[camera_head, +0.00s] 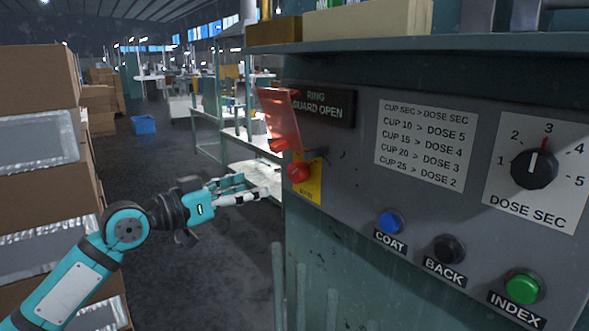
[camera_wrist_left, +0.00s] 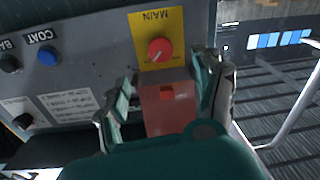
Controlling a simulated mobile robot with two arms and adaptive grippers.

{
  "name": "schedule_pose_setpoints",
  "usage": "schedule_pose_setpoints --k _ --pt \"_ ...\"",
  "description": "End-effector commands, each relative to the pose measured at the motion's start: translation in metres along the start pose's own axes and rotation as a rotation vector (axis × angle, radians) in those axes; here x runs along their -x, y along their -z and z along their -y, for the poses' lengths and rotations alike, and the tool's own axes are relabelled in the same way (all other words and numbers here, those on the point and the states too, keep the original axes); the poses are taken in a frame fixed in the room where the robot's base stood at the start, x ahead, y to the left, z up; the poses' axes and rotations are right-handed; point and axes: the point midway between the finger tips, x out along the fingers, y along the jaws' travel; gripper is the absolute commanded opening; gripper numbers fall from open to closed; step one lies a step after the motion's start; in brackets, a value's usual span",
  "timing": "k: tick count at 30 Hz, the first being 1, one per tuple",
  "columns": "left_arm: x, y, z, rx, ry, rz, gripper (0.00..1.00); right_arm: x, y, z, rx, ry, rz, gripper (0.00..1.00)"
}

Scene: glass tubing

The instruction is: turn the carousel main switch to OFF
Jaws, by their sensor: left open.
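The main switch is a red knob (camera_head: 299,172) on a yellow plate (camera_head: 312,187) at the left edge of the grey panel. In the left wrist view the knob (camera_wrist_left: 160,50) appears upside down below the word MAIN. A red translucent flap (camera_head: 280,118) stands out from the panel above the knob; it also shows in the wrist view (camera_wrist_left: 170,112). My left gripper (camera_head: 254,187) is open and empty, left of the knob and apart from it. In the wrist view its fingers lie either side of the flap, with the knob just beyond the tips. My right gripper is not in view.
The panel (camera_head: 365,190) also carries a blue COAT button (camera_head: 391,222), a black BACK button (camera_head: 449,249), a green INDEX button (camera_head: 522,287) and a DOSE SEC dial (camera_head: 534,167). A shelf (camera_head: 450,43) overhangs it. Stacked cartons (camera_head: 40,190) stand at the left, with open floor between.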

Motion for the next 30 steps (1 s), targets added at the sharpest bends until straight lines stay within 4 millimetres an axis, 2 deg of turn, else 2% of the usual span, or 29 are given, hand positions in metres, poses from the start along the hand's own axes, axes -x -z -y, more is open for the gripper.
schedule_pose_setpoints --k 1,9,15,21,30 --pt "-0.013 0.005 -0.002 0.002 -0.003 -0.002 0.68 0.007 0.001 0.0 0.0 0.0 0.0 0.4" --pt "-0.072 0.004 -0.002 0.002 -0.001 -0.001 0.68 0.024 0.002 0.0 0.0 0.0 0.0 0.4" --pt "-0.105 0.003 0.0 0.002 0.0 -0.001 0.68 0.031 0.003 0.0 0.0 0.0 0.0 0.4" --pt "-0.12 0.001 0.0 0.0 0.001 -0.001 0.68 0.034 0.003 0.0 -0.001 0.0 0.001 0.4" --pt "-0.122 0.0 0.0 0.0 0.001 -0.001 0.68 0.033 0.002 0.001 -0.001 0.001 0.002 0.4"
